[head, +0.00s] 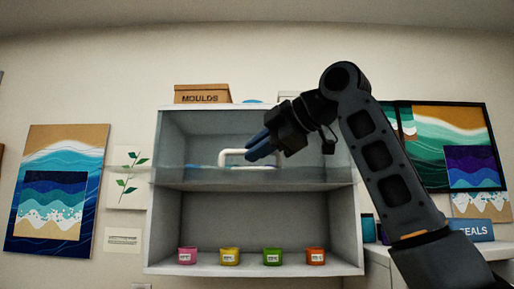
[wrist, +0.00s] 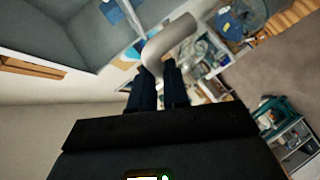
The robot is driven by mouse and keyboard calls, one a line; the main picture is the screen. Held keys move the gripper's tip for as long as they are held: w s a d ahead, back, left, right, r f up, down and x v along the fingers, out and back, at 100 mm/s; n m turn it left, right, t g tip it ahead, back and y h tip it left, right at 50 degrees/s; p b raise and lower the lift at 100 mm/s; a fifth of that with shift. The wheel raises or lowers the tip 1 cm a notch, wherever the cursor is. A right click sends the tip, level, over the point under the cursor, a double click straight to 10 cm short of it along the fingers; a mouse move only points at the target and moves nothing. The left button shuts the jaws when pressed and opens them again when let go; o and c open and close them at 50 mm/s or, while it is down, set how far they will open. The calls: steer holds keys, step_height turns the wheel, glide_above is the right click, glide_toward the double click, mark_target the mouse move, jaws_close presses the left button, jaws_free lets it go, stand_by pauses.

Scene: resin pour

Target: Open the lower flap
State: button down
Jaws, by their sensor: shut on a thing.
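A white cabinet (head: 152,225) on the wall has an upper and a lower compartment. A clear flap (head: 310,176) spans its front at mid-height and looks tilted outward; its exact angle is hard to tell. A white bar handle (head: 232,153) sits at this flap. My gripper (head: 256,149) is at the right part of the handle, its blue-black fingers shut on it. In the wrist view the fingers (wrist: 158,80) close around the pale curved handle (wrist: 172,38). The lower compartment's front looks uncovered.
Small pink (head: 188,256), yellow (head: 229,256), green (head: 272,256) and orange (head: 316,256) pots stand on the lower compartment's floor. A moulds box (head: 202,94) sits on top of the cabinet. A side counter (head: 385,254) with jars stands to the right.

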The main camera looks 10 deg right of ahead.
steer(key=c, duration=1.5)
jaws_free()
steer(key=shift+w+d+f, duration=0.35)
steer(key=shift+d+f, duration=0.05)
steer(key=shift+d, duration=0.05)
steer(key=shift+o, duration=0.6)
steer(key=shift+w+d+f, duration=0.1)
steer(key=shift+w, duration=0.15)
steer(key=shift+o, duration=1.3)
steer(key=shift+s+a, duration=0.2)
steer(key=shift+s+r, duration=0.15)
steer(key=shift+r, duration=0.1)
steer(key=b+v, duration=0.2)
steer(key=v, duration=0.5)
steer(key=shift+s+d, duration=0.15)
steer(key=shift+d, duration=0.05)
